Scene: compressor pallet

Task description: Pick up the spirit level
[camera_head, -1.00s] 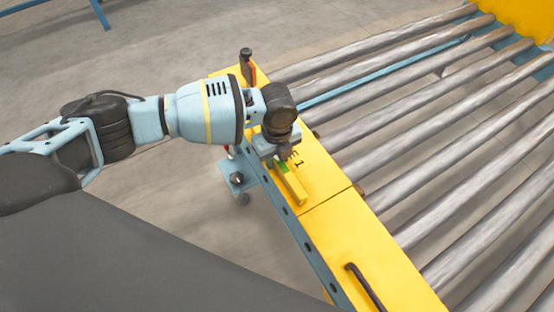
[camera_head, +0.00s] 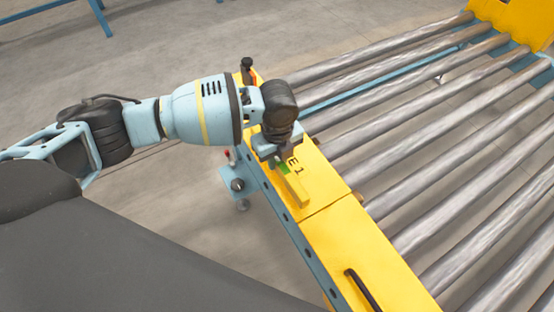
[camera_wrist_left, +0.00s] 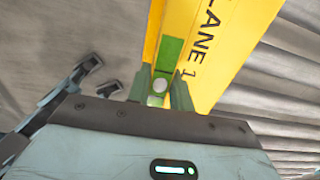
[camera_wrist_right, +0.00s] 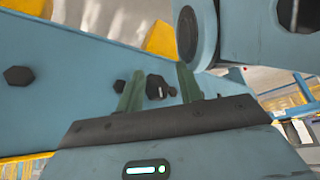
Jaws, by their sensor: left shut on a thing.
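The spirit level is a small yellow bar (camera_head: 295,187) with a green patch near my fingers, over the yellow rail cover (camera_head: 335,225) beside the "LANE 1" lettering. My left gripper (camera_head: 279,158) is shut on it near its far end. In the left wrist view the level (camera_wrist_left: 158,86) lies between the two fingers (camera_wrist_left: 163,92), with its green part and round silvery vial showing. I cannot tell whether it touches the cover. My right gripper (camera_wrist_right: 158,92) shows only in its own wrist view, open and empty, in front of a blue surface with dark bolts.
Metal conveyor rollers (camera_head: 440,130) fill the right side. A black handle (camera_head: 362,289) stands on the near part of the cover. A dark, red-marked post (camera_head: 247,70) stands at its far end. A blue bracket (camera_head: 236,185) juts out below. Grey floor lies beyond my left arm.

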